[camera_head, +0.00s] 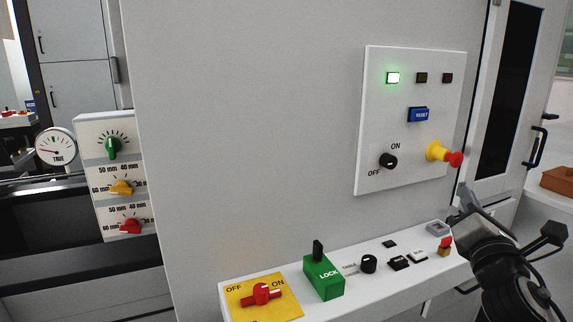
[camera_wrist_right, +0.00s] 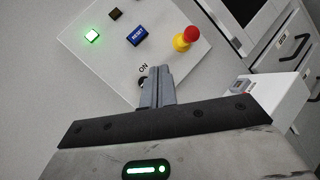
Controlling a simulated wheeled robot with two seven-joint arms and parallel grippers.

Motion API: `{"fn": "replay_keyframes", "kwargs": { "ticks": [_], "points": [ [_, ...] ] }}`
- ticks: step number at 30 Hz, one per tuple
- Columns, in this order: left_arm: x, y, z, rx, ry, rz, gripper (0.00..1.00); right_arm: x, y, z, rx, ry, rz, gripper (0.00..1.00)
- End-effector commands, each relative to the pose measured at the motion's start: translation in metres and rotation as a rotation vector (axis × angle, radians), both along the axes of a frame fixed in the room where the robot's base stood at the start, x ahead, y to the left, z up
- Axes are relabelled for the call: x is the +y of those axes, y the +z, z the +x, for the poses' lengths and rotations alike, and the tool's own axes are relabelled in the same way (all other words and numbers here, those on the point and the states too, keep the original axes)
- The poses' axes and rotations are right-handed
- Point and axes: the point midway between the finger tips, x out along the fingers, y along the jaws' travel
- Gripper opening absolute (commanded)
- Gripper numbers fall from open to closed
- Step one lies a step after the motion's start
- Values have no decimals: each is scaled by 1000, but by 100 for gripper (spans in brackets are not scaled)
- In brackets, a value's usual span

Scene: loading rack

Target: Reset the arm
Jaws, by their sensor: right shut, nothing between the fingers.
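My right gripper (camera_head: 466,197) is at the right in the head view, in front of the machine and below the upright control panel (camera_head: 375,130). In the right wrist view its fingers (camera_wrist_right: 157,85) are together with nothing between them. They overlap the ON/OFF knob on the panel in that view, though the head view shows the gripper apart from the knob (camera_head: 388,161). The panel carries a lit green lamp (camera_head: 393,78), a blue RESET button (camera_head: 418,114) and a red and yellow emergency stop (camera_head: 445,154). My left gripper is not in view.
A gauge (camera_head: 56,147) and a dial panel (camera_head: 110,177) stand at left. A brown box (camera_head: 557,181) is at far right.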

Motion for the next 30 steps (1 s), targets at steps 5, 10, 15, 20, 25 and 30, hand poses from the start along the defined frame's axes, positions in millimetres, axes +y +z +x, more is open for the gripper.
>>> {"fn": "replay_keyframes", "kwargs": {
  "ticks": [5, 10, 15, 20, 25, 30],
  "points": [
    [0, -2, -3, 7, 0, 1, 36, 20, -71, -8, 109, 105, 293, 0],
    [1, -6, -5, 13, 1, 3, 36, 52, -168, -39, 262, 184, 759, 0],
    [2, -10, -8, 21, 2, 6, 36, 96, -273, -104, 419, 143, 1406, 0],
    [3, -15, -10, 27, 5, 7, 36, 134, -344, -178, 481, -36, 1984, 0],
    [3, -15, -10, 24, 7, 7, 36, 160, -379, -235, 454, -243, 2381, 0],
    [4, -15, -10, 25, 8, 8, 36, 169, -388, -253, 427, -328, 2514, 0]
  ]
}}
